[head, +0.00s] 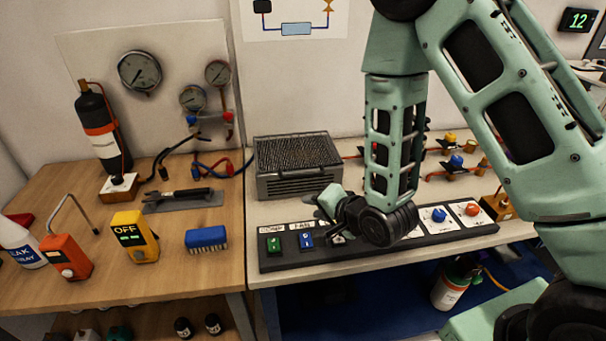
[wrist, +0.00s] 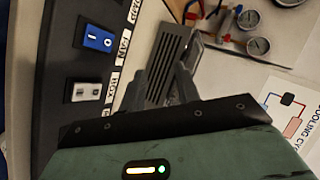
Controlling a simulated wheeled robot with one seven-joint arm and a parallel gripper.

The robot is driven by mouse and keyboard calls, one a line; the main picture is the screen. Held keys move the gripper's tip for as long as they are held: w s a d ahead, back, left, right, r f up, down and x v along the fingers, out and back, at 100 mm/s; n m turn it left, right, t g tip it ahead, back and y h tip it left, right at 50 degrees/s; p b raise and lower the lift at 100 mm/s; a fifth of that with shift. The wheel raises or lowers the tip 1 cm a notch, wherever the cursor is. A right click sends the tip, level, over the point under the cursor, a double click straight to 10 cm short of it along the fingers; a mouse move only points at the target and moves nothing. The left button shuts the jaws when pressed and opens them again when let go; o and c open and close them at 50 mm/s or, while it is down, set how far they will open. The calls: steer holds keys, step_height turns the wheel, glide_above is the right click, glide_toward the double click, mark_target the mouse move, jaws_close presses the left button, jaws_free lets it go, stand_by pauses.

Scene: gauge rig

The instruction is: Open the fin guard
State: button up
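The fin guard appears to be the dark mesh cover (head: 297,151) on top of a grey metal unit with a slotted front (head: 300,186), at the back of the light bench in the head view. The mesh lies flat on the unit. In the wrist view the slotted front (wrist: 168,62) shows just beyond the fingers. My gripper (head: 328,203) is above the switch panel, in front of the unit's right side and apart from the mesh. In the wrist view its two grey fingers (wrist: 160,88) stand apart with nothing visible between them. My wrist hides part of the panel.
The black switch panel (head: 275,262) runs along the bench front, with a blue switch (wrist: 97,38) and a white switch (wrist: 86,91) near my gripper. Pipes and valves (head: 455,160) stand right of the unit. Gauges (head: 139,70) and hoses are at its left.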

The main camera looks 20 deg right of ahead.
steer(key=d+m+t, duration=0.1)
steer(key=d, duration=0.1)
steer(key=d+m+t, duration=0.1)
steer(key=m, duration=0.1)
steer(key=d+m+t, duration=0.1)
steer(key=d+m, duration=0.1)
steer(key=shift+s+d+f+t+p, duration=0.15)
steer(key=shift+d+f+t+p, duration=0.15)
steer(key=shift+f+t, duration=0.1)
steer(key=b, duration=1.3)
glide_toward(303, 176)
steer(key=shift+m+t, duration=0.3)
steer(key=shift+t, duration=0.1)
steer(key=b+x, duration=0.1)
steer(key=x, duration=0.2)
steer(key=b+x, duration=0.1)
steer(key=x, duration=0.3)
steer(key=f+b+x, duration=0.1)
steer(key=x, duration=0.2)
steer(key=shift+b, duration=0.3)
jaws_close()
